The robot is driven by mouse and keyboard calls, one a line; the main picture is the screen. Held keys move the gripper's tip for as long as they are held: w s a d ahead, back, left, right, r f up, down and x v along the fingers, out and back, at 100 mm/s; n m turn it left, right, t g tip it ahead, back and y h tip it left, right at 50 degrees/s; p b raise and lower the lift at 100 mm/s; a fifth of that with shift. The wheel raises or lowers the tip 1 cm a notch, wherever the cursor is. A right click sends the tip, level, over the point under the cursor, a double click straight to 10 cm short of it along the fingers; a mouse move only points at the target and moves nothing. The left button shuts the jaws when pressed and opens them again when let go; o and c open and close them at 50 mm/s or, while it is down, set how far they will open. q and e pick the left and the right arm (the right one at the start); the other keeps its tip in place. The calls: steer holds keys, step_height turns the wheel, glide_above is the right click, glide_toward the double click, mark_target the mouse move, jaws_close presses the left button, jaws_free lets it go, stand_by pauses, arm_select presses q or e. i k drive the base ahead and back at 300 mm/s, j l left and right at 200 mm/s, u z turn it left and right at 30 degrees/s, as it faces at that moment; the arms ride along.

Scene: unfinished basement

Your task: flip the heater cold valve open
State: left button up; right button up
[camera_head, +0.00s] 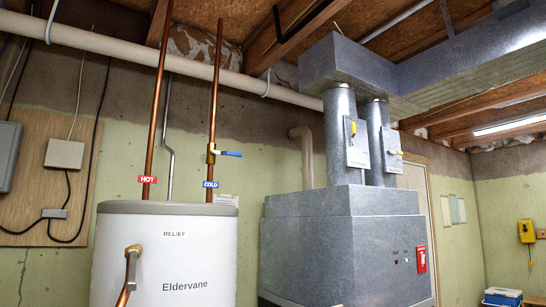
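A white water heater (200,255) stands at the lower left, with "Eldervane" and "RELIEF" lettering. The cold pipe (215,105) is copper and runs up from the tank top, with a blue COLD tag (210,184) near its foot. The cold valve has a brass body (210,153) on this pipe and a blue lever (229,154). The lever points right, roughly level and crosswise to the vertical pipe. A second copper pipe (155,110) with a red HOT tag (147,179) stands to its left. Neither gripper shows.
A grey metal furnace (340,245) with ducts rising from it stands right of the heater. A brass relief outlet with a copper pipe (131,265) sticks out from the tank front. A white pipe (110,47) crosses overhead. The space around the blue lever looks clear.

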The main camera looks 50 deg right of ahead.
mark_target(222, 152)
steer(key=z, duration=1.25)
steer(key=i+l+u, duration=0.15)
steer(key=u, duration=0.15)
steer(key=i+l+u, duration=0.1)
steer(key=l+u, duration=0.15)
